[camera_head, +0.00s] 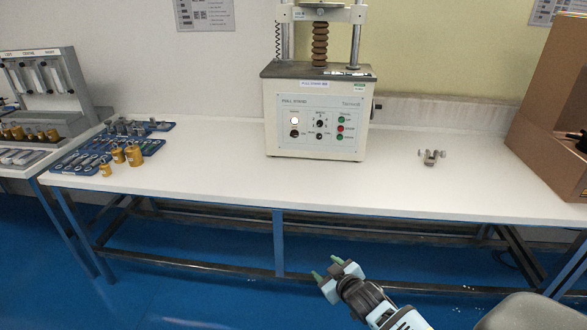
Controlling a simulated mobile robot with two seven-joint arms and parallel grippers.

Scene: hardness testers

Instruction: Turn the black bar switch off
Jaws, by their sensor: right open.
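A cream-coloured pull stand tester (270,115) stands on the white table, with its control panel facing me. On the panel a white lamp (295,120) looks lit. Below it is a small dark switch (294,133). Two more black knobs, an upper one (320,123) and a lower one (319,136), sit in the panel's middle. I cannot tell which is the bar switch or how any is turned. My right gripper (327,268) is open and empty, low in front of the table edge and well away from the panel. My left gripper is out of view.
The white table (220,180) is clear in front of the tester. Blue trays (125,150) with metal parts and brass weights (133,155) lie at left. A small metal fitting (432,157) lies right of the tester. A brown box (550,100) stands at far right.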

